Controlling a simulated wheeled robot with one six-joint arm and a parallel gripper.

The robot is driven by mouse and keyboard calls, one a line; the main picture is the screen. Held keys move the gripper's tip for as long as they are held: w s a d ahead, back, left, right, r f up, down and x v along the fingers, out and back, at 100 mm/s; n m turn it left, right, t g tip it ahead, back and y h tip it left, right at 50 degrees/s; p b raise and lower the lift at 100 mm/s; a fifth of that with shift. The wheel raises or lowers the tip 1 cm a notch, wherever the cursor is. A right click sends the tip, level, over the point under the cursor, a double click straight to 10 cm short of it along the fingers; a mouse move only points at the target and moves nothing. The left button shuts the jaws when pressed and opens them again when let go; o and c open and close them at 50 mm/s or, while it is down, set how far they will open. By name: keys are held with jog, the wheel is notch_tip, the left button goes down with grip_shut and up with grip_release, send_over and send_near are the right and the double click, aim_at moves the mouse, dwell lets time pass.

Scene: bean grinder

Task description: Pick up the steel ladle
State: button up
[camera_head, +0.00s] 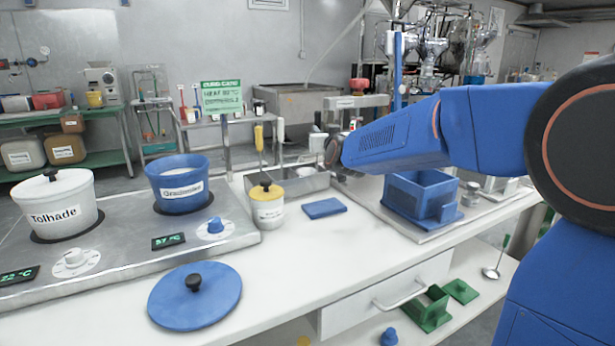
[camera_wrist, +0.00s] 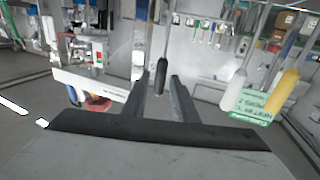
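My gripper (camera_head: 332,150) is at the end of the outstretched blue arm, over the steel tray at the back of the counter. In the wrist view its two fingers (camera_wrist: 160,93) stand apart. A thin steel rod with a dark handle end (camera_wrist: 160,78) shows between them, with gaps on both sides; its lower part is hidden. I cannot tell whether it is the steel ladle.
A yellow handle (camera_head: 259,138) and a white handle (camera_head: 280,129) stand upright left of my gripper. A labelled pot with a yellow lid (camera_head: 266,191), a blue pad (camera_head: 324,208) and a blue box (camera_head: 421,195) stand nearby. The front counter has free room.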

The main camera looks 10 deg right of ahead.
aim_at(319, 127)
jog(key=w, duration=0.4)
jog(key=shift+w+a, duration=0.1)
jog(key=shift+w, duration=0.3)
jog(key=shift+c, duration=0.4)
grip_shut()
